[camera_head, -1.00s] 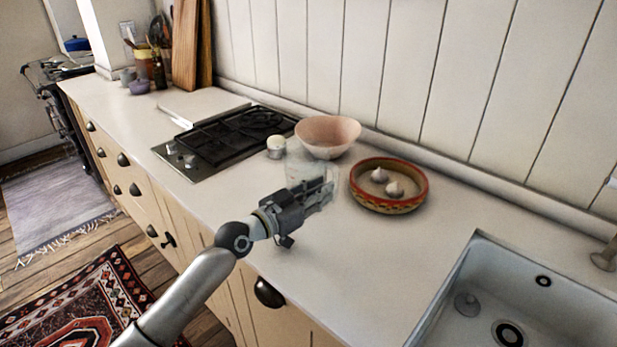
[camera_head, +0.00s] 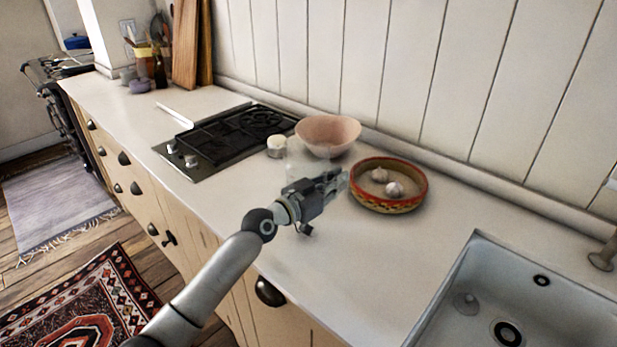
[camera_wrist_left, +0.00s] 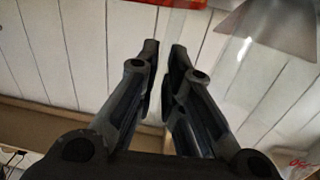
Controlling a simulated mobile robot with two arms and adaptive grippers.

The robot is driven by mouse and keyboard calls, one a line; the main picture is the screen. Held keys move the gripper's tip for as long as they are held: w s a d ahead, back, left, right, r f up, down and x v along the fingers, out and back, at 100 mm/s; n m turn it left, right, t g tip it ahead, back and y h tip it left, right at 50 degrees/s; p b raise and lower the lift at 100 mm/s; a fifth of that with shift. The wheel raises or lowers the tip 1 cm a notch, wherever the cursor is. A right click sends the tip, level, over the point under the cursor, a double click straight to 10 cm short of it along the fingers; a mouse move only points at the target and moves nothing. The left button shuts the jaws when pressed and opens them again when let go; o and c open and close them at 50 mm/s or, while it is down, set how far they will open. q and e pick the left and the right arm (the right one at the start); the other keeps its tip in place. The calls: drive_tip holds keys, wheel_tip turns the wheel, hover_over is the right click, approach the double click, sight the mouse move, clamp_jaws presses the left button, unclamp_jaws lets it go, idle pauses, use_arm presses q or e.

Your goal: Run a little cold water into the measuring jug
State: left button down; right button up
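The measuring jug (camera_head: 303,158) is clear and faint, standing on the worktop just behind my left gripper in the head view. Its outline is hard to make out, and the gripper hides its lower part. My left gripper (camera_head: 337,182) is low over the worktop, close to the jug. In the wrist view the left fingertips (camera_wrist_left: 162,45) have a narrow gap with nothing clearly visible in it. I cannot tell whether they hold clear glass. The tap (camera_head: 603,258) is partly in view at the right edge, by the white sink (camera_head: 455,275). My right gripper is out of view.
A patterned dish (camera_head: 390,206) with garlic bulbs is close to the right of my left gripper. A pink bowl (camera_head: 328,135), a small white-topped jar (camera_head: 277,147) and a black hob (camera_head: 225,140) are behind and left. Worktop is clear between dish and sink.

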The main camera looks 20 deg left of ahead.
sight(336, 169)
use_arm(q)
drive_tip(key=shift+r, duration=0.15)
drive_tip(key=shift+r, duration=0.4)
wheel_tip(336, 169, up, 2)
drive_tip(key=shift+r, duration=0.2)
drive_tip(key=s+a+r+b, duration=0.1)
drive_tip(key=s+a+r, duration=0.3)
drive_tip(key=s+r, duration=0.5)
drive_tip(key=s, duration=0.4)
drive_tip(key=shift+s+r, duration=0.25)
drive_tip(key=shift+r, duration=0.05)
drive_tip(key=shift+d, duration=0.1)
